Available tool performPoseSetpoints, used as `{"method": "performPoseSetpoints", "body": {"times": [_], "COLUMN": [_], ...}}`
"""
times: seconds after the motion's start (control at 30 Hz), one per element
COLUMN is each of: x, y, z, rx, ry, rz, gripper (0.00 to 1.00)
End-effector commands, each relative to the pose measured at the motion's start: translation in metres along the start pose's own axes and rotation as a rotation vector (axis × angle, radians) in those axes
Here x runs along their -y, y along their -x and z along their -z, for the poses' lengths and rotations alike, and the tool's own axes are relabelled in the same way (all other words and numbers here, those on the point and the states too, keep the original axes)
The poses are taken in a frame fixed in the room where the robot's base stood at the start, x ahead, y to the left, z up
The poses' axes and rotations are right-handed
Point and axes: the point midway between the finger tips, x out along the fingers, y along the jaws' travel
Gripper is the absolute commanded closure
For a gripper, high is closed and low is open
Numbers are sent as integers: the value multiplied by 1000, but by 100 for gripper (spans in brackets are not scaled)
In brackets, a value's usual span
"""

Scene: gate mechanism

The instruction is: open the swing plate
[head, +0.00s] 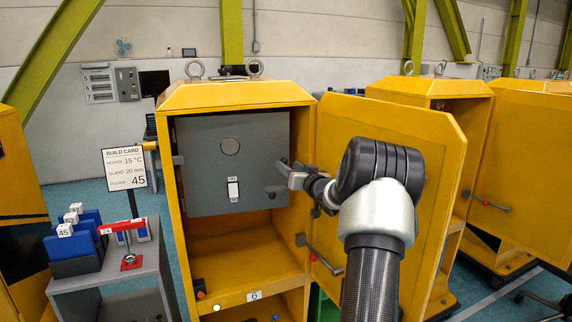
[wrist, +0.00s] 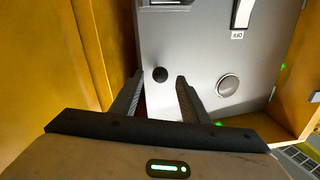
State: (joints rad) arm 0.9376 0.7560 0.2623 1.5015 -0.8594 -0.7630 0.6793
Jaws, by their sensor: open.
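The swing plate (head: 215,170) is a grey panel in the upper part of the open yellow cabinet. My gripper (head: 285,167) is in front of the plate's right side, open and empty. In the wrist view the grey plate (wrist: 195,45) fills the upper right. The black knob (wrist: 160,74) shows between my two fingertips (wrist: 160,77); whether they touch it or stop short of it is unclear.
The open yellow cabinet door (head: 375,130) stands to the right, behind my arm. A hinge-like bracket (head: 178,160) is at the plate's left edge. A grey stand (head: 110,275) with blue binders and a red-handled tool stands left. The cabinet space below the plate is empty.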

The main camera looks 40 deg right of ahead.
Motion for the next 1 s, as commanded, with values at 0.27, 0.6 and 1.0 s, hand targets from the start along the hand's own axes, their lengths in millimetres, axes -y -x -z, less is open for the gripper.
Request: {"method": "performPoseSetpoints", "body": {"times": [0.27, 0.6, 1.0], "x": [1, 1, 1], "y": [-29, -31, -31], "z": [0, 0, 0], "rx": [0, 0, 0], "ry": [-1, -1, -1], "rz": [1, 1, 0], "gripper": [59, 64, 100]}}
